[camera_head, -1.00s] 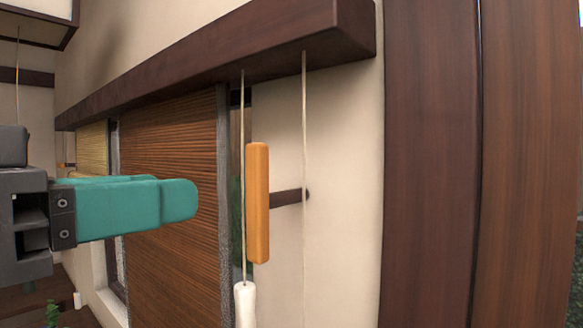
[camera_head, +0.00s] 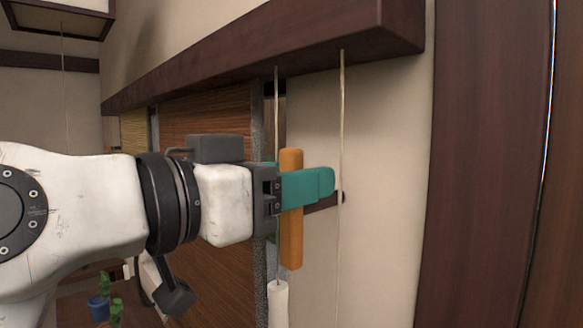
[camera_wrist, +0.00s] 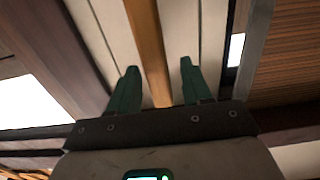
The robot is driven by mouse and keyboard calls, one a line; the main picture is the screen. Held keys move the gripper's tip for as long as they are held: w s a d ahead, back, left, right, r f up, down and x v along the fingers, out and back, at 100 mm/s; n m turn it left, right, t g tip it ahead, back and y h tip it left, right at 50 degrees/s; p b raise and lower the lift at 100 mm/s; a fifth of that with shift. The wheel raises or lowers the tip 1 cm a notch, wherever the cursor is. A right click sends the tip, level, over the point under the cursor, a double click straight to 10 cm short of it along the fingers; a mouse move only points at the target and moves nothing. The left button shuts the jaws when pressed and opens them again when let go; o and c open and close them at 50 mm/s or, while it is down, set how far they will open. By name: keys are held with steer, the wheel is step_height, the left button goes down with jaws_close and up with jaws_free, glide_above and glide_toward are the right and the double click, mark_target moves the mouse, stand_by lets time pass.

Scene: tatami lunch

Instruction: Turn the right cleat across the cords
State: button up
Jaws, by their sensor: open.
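The right cleat is an orange wooden bar (camera_head: 291,245), standing upright, parallel to the cords, on a short dark peg (camera_head: 322,203) from the wall. A left cord (camera_head: 277,110) hangs just beside it and a right cord (camera_head: 341,120) hangs apart from it. My gripper (camera_head: 322,183) is open at the cleat's upper half, with the near finger crossing in front of it. In the wrist view the cleat (camera_wrist: 146,35) runs between my two separated fingers (camera_wrist: 159,68), with a gap on each side. Whether a finger touches it cannot be told.
A white cord pull (camera_head: 278,303) hangs below the cleat. A dark beam (camera_head: 250,62) runs above, with a brown slatted blind (camera_head: 205,115) behind my arm. A dark wooden post (camera_head: 480,160) stands at the right. The pale wall (camera_head: 385,200) between is bare.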

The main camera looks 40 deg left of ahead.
steer(key=shift+w, duration=0.15)
steer(key=shift+c, duration=0.3)
jaws_close()
steer(key=shift+d+f+m+b, duration=0.1)
steer(key=shift+d+m+b, duration=0.05)
steer(key=shift+m+b, duration=0.2)
steer(key=shift+d+f+m+b, duration=0.5)
steer(key=shift+m+b, duration=1.75)
steer(key=shift+m, duration=0.65)
steer(key=shift+d+f+m+b, duration=0.5)
steer(key=shift+m+b, duration=1.7)
steer(key=shift+m, duration=0.65)
steer(key=shift+d+f+m+b, duration=0.5)
steer(key=shift+m+b, duration=1.75)
steer(key=shift+m, duration=0.65)
steer(key=shift+f, duration=0.1)
